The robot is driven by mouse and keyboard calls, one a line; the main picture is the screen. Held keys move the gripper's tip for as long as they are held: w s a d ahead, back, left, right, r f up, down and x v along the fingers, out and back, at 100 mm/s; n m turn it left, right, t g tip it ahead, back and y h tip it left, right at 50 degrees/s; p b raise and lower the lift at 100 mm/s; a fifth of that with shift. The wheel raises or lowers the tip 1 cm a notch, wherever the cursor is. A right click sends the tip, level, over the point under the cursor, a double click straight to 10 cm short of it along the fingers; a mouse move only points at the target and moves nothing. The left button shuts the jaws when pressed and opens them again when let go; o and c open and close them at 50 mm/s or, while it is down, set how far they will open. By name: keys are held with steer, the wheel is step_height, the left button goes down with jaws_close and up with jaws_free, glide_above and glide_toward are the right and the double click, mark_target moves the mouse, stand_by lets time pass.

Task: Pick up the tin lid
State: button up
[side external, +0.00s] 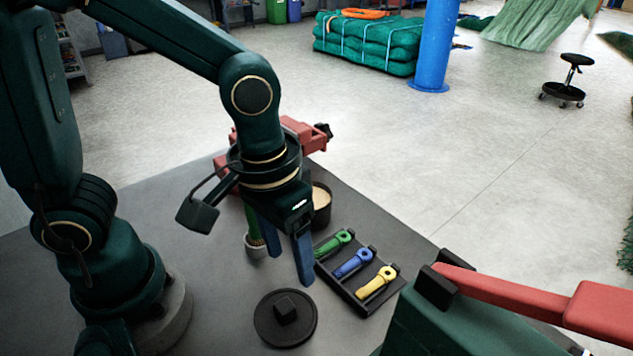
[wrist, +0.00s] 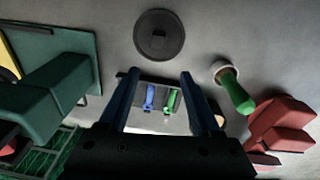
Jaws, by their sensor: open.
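The tin lid (side external: 285,318) is a dark round disc with a square knob on top, lying flat on the grey table in the side view. It also shows in the wrist view (wrist: 159,36) near the top edge, with nothing over it. My gripper (side external: 290,258) has two blue fingers pointing down. It is open and empty above the table, behind the lid in the side view and apart from it. In the wrist view the fingers (wrist: 158,78) frame the tray, not the lid.
A black tray (side external: 348,298) holds green, blue and yellow tools right of my gripper. A green-handled thing stands in a pale cup (side external: 256,247). A dark round tin (side external: 321,205) stands behind my gripper. A red clamp-like fixture (side external: 305,133) is at the back; another red and green one (side external: 440,310) is front right.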

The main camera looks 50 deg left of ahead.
mark_target(287, 304)
steer(key=shift+s+d+f+m+g, duration=0.3)
steer(key=shift+s+f, duration=0.1)
steer(key=shift+f, duration=0.25)
steer(key=shift+s+d+f+m+g, duration=0.25)
steer(key=shift+s+f, duration=0.15)
steer(key=shift+f, duration=2.55)
jaws_close()
